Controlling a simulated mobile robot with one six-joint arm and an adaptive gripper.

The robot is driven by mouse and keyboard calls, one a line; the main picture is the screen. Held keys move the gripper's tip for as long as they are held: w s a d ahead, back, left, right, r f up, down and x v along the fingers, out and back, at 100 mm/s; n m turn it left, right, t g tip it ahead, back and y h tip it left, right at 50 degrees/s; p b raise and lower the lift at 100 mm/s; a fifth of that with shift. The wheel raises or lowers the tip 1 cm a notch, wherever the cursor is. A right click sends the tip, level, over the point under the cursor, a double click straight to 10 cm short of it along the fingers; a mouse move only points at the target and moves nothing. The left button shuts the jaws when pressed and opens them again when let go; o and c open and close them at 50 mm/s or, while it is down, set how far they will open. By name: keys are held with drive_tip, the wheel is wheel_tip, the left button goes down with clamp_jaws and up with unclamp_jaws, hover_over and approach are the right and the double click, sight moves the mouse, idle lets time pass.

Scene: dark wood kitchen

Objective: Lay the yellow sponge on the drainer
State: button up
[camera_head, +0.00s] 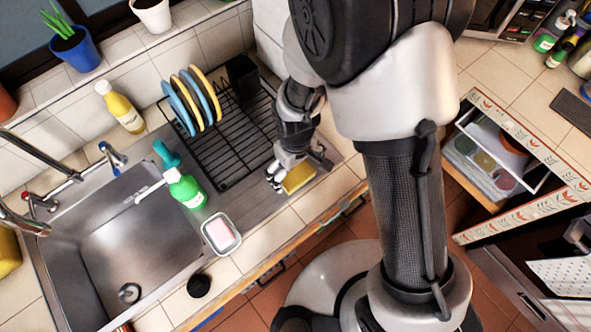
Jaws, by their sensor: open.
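The yellow sponge (299,178) lies at the front right of the black wire drainer, near the counter's front edge. My gripper (281,178) is low over the metal drainboard beside the sponge, its fingers open and close to the sponge's left end. I cannot tell whether a finger touches it. The drainer (235,157) stands on the drainboard behind and left of the gripper. Part of the drainer's right side is hidden by my arm.
Several blue and yellow plates (193,98) stand in the drainer's left part; its middle is bare. A green bottle (186,190) and a soap dish (221,234) stand left of the gripper, by the sink (120,250). A yellow bottle (120,108) is behind.

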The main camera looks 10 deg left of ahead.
wheel_tip(320, 180, up, 10)
drive_tip(key=p, duration=0.2)
drive_tip(key=shift+r, duration=0.2)
wheel_tip(320, 180, up, 7)
drive_tip(key=m, duration=0.2)
hover_over(296, 174)
drive_tip(key=w+d, duration=0.1)
drive_tip(key=d, duration=0.3)
drive_tip(key=s+d+r+m+t, duration=0.3)
drive_tip(key=s+d+r+m, duration=0.15)
drive_tip(key=d+r, duration=0.7)
drive_tip(key=s+d+r+m+t, duration=0.1)
drive_tip(key=s+d+r+m, duration=0.2)
drive_tip(key=s+d+r, duration=0.1)
drive_tip(key=shift+s+d+t, duration=0.3)
drive_tip(key=shift+s+d, duration=0.35)
drive_tip(key=shift+s, duration=0.45)
drive_tip(key=shift+m, duration=0.25)
